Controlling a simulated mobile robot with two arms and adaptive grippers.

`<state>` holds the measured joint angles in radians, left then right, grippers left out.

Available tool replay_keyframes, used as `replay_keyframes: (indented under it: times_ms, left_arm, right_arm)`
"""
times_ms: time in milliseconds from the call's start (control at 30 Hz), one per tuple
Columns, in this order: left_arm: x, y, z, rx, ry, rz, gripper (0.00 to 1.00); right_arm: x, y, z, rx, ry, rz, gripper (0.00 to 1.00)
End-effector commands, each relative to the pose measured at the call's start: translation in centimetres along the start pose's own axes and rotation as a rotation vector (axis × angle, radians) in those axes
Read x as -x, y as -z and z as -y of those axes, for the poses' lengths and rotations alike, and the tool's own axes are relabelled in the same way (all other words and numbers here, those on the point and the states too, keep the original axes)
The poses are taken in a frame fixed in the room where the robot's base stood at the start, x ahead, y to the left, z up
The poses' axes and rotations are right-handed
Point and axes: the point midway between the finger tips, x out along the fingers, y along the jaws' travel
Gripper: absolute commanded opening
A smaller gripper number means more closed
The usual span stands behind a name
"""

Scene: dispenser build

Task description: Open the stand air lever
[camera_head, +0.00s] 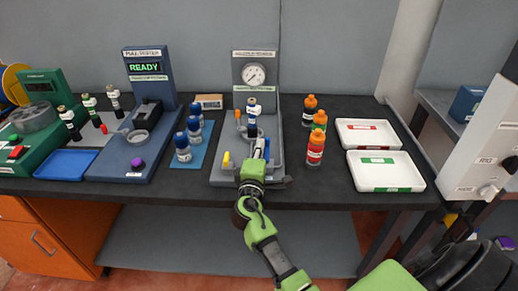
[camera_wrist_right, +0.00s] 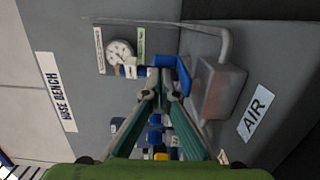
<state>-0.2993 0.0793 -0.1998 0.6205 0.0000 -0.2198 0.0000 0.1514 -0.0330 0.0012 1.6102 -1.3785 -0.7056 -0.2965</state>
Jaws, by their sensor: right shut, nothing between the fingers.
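The grey test stand (camera_head: 222,179) with a round gauge stands mid-bench. The blue air lever (camera_wrist_right: 183,80) shows in the right wrist view, beside a grey box (camera_wrist_right: 218,88) with a pipe and an AIR label (camera_wrist_right: 255,112). My right gripper (camera_head: 261,153) reaches over the stand's front right part; in the wrist view its fingertips (camera_wrist_right: 168,84) are at the lever, shut with nothing between them. I cannot tell whether they touch it. My left gripper is not in view.
Blue-capped bottles (camera_head: 183,148) stand left of the stand on a blue mat. Orange-capped bottles (camera_head: 316,148) stand close on its right, then two white trays (camera_head: 385,185). A pull tester (camera_head: 150,75) is further left.

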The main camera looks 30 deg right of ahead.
Motion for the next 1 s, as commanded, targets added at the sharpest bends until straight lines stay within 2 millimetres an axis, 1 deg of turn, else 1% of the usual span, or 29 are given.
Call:
replay_keyframes:
  times_ms: [33, 100, 200, 333, 533, 867, 1000]
  left_arm:
    - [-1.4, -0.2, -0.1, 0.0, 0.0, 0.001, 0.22]
    - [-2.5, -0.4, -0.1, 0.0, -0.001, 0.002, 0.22]
    - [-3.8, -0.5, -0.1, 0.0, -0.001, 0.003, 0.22]
    - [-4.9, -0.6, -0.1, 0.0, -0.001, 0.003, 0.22]
    - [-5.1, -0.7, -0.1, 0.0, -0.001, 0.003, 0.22]
    - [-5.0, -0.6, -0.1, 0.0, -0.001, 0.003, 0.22]
    - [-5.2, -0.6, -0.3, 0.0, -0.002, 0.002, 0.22]
  right_arm:
    - [-0.1, 0.1, 0.6, -0.006, -0.001, 0.028, 0.0]
    - [-0.2, -0.1, 0.8, -0.007, -0.001, 0.075, 0.0]
    - [-0.4, -0.4, 0.7, -0.007, 0.0, 0.14, 0.0]
    - [-0.5, -0.7, 0.6, -0.004, 0.001, 0.202, 0.0]
    - [-0.6, -1.5, 0.1, -0.001, 0.002, 0.228, 0.0]
    - [-0.7, -1.4, 0.1, -0.002, 0.002, 0.225, 0.0]
    - [-1.0, -1.6, 0.1, -0.001, 0.002, 0.226, 0.0]
